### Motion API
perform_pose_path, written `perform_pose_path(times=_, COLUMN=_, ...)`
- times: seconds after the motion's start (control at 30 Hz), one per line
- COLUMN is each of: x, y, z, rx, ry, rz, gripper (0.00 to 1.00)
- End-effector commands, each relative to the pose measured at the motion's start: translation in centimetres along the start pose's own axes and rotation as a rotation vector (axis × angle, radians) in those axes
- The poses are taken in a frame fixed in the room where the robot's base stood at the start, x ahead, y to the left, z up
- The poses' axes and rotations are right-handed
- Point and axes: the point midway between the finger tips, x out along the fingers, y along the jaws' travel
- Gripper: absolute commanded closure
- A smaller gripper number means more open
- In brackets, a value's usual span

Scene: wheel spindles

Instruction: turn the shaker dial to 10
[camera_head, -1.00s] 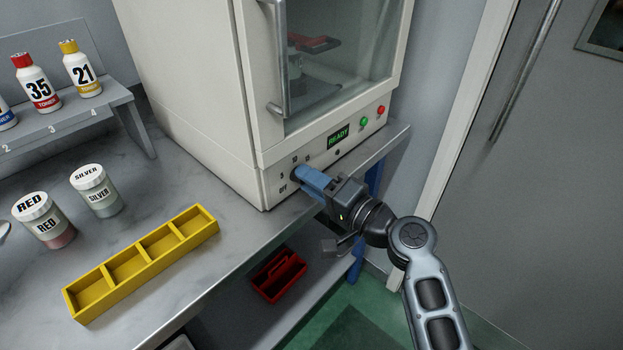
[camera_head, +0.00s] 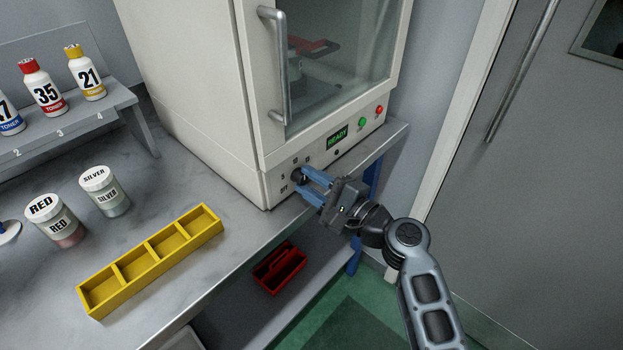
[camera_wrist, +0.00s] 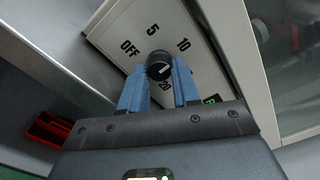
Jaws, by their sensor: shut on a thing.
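The shaker dial (camera_wrist: 159,65) is a small black round knob on the cabinet's lower front panel, ringed by the labels OFF, 5, 10 and 20 in the wrist view. A pale mark shows on its face, but I cannot tell surely which label it points to. The dial also shows in the head view (camera_head: 297,175), partly hidden by a finger. My gripper (camera_wrist: 159,70) has its two blue fingers on either side of the dial, shut on it. The gripper also shows in the head view (camera_head: 301,181).
The white shaker cabinet (camera_head: 200,90) has a door handle (camera_head: 284,65) above the dial and a READY display (camera_head: 337,137) to its right. Green and red buttons sit farther right. A yellow divided tray (camera_head: 150,262) and two jars stand on the bench, left. A red caddy (camera_head: 279,268) sits below.

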Motion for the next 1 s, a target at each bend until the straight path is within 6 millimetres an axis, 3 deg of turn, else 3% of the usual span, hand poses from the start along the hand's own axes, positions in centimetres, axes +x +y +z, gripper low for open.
perform_pose_path(times=0.6, x=-0.09, y=0.14, z=-0.18, rx=0.043, ry=0.004, rz=0.001, gripper=1.00)
perform_pose_path(times=0.63, x=-0.09, y=0.14, z=-0.18, rx=0.043, ry=0.004, rz=0.001, gripper=0.67)
perform_pose_path(times=0.87, x=-0.05, y=0.08, z=-0.10, rx=0.042, ry=0.002, rz=0.000, gripper=0.45)
perform_pose_path(times=1.0, x=-0.03, y=0.06, z=-0.06, rx=0.042, ry=0.001, rz=0.000, gripper=0.45)
